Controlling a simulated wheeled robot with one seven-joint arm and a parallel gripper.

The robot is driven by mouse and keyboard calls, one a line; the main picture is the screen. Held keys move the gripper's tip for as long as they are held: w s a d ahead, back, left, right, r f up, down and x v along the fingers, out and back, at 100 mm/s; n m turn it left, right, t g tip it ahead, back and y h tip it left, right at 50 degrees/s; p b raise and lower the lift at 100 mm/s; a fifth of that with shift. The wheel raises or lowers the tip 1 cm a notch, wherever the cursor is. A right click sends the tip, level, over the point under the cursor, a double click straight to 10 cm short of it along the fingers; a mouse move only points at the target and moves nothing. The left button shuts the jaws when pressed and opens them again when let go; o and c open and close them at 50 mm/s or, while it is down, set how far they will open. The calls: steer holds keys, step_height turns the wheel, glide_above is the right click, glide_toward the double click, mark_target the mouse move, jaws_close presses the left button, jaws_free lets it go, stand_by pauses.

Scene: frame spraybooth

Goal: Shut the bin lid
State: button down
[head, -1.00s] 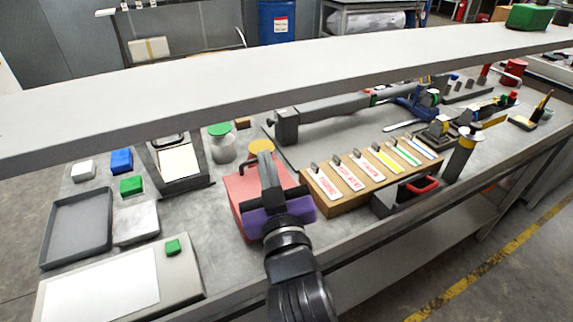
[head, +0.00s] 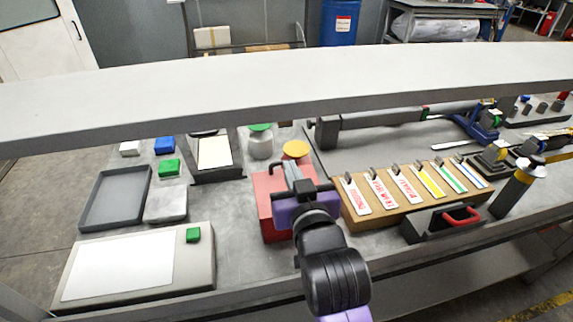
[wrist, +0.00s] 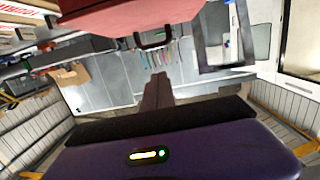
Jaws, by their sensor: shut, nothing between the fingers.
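The red bin (head: 268,188) stands on the workbench, left of the wooden label block. My gripper (head: 292,170) is in front of its right part and hides much of it. A dark hooked handle shows at its top, partly behind my fingers. In the wrist view the bin's red underside or edge (wrist: 130,14) fills the top, with a dark handle (wrist: 152,40) hanging from it. My gripper's fingers (wrist: 157,80) are together and empty, just below that handle in the picture. No contact is clear. How far the lid stands open cannot be told.
A long grey shelf (head: 200,98) crosses above the bench. The wooden label block (head: 405,208) and a dark box with a red handle (head: 445,220) stand right of the bin. A jar (head: 260,144) and yellow-topped container (head: 295,150) are behind. Some bench is clear left of the bin.

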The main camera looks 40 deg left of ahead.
steer(key=x, duration=0.3)
steer(key=shift+r, duration=0.1)
steer(key=shift+w+a+f+p, duration=0.15)
steer(key=shift+w+a+f, duration=0.1)
steer(key=shift+f, duration=0.3)
steer(key=shift+w+a+f+p, duration=0.15)
steer(key=shift+w+a+f, duration=0.1)
steer(key=shift+f, duration=0.3)
steer(key=shift+w+a+f, duration=0.25)
steer(key=shift+a+f, duration=0.05)
steer(key=shift+f, duration=0.25)
steer(key=shift+w+a+f+h+p, duration=0.25)
steer(key=shift+h+p, duration=0.05)
steer(key=shift+p, duration=0.3)
steer(key=shift+f+g, duration=0.3)
steer(key=shift+f, duration=0.2)
